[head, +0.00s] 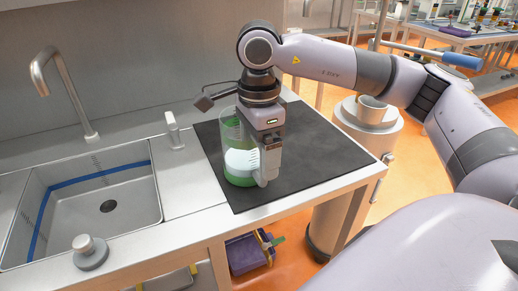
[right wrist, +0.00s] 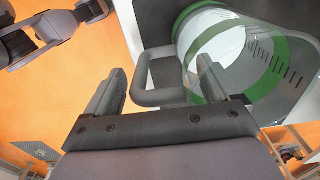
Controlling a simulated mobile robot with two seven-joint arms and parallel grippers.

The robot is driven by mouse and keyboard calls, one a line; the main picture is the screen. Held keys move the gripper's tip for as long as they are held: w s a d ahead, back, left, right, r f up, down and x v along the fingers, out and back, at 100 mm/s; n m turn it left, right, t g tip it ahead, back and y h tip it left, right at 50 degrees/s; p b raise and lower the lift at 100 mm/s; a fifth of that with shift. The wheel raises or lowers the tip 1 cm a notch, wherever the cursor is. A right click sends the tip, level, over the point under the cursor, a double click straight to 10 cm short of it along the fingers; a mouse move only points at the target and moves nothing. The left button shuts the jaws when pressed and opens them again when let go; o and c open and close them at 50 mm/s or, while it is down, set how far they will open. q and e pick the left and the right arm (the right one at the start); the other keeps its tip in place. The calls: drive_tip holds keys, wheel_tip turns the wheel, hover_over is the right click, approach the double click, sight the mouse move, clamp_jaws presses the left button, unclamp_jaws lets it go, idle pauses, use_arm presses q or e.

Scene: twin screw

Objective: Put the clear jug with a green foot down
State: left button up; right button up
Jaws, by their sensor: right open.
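The clear jug with a green foot (head: 238,160) stands upright on the black mat (head: 325,160), near the mat's left side. Its lower part looks white above the green foot. In the right wrist view the jug (right wrist: 245,55) shows at upper right, with its grey handle (right wrist: 146,80) reaching in between my fingers. My right gripper (head: 267,168) points down beside the jug, at its right side. The gripper also shows in the right wrist view (right wrist: 158,88), its fingers apart on either side of the handle with gaps visible. My left gripper is in no view.
A steel sink (head: 105,205) with a tall tap (head: 65,90) lies left of the mat. The mat is bare to the right of the gripper, up to the bench's right edge. A grey bin (head: 366,125) stands beyond that edge. A purple crate (head: 247,252) sits below the bench.

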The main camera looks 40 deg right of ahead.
wheel_tip(320, 180, up, 11)
drive_tip(key=shift+p, duration=0.3)
drive_tip(key=shift+r, duration=0.65)
